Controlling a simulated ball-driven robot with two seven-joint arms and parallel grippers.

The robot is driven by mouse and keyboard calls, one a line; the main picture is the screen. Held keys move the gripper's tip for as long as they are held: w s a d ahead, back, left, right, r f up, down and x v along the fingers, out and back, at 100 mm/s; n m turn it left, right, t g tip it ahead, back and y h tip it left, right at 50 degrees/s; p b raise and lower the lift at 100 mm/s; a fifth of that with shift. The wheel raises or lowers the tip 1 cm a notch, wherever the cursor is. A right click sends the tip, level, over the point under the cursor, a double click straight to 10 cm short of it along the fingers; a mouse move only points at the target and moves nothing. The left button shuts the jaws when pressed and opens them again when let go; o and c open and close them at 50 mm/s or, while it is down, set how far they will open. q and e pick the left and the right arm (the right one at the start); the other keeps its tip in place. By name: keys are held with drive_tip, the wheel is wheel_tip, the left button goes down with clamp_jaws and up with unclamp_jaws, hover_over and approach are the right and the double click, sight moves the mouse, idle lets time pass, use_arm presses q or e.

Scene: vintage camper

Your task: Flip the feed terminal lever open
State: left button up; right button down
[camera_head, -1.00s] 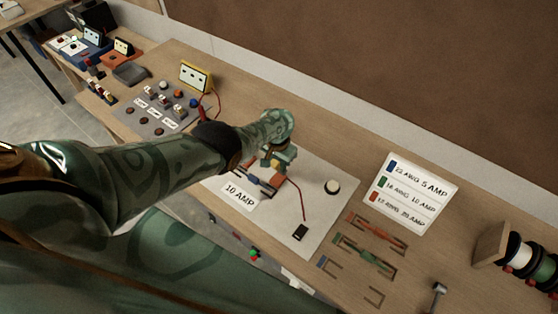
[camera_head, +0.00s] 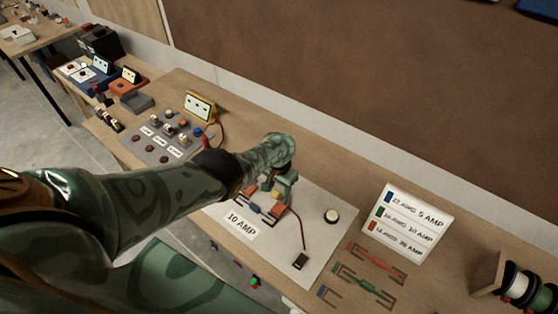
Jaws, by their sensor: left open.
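My left arm comes in from the left, and its gripper (camera_head: 277,192) points down over the terminal block on the white board (camera_head: 325,242). The gripper is open, with its fingers around or just above the block; whether they touch it I cannot tell. The block has orange levers, one showing at its right (camera_head: 277,211) and one at its left (camera_head: 245,195), with a dark blue piece (camera_head: 262,209) in front. Which lever is the feed one and whether it is up or down is too small to tell. A red wire runs from the block to a black piece (camera_head: 300,262). My right gripper is not in view.
A "10 AMP" label (camera_head: 241,224) lies in front of the block. A white round button (camera_head: 331,216) is to the right. A wire-gauge sign (camera_head: 408,222), colored wire pieces (camera_head: 365,285) and wire spools (camera_head: 520,284) lie further right. A switch panel and yellow meter (camera_head: 200,107) stand left.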

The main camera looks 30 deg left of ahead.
use_arm(q)
wheel_tip(320, 180, up, 6)
drive_tip(key=p, duration=0.3)
drive_tip(key=shift+f, duration=0.25)
drive_tip(key=shift+d+f+b, duration=0.15)
drive_tip(key=shift+f+b, duration=0.3)
drive_tip(key=shift+b, duration=0.35)
drive_tip(key=shift+r+b, duration=0.5)
drive_tip(key=shift+r, duration=0.15)
wheel_tip(320, 180, up, 6)
drive_tip(key=p, duration=0.1)
drive_tip(key=shift+s+r, duration=0.15)
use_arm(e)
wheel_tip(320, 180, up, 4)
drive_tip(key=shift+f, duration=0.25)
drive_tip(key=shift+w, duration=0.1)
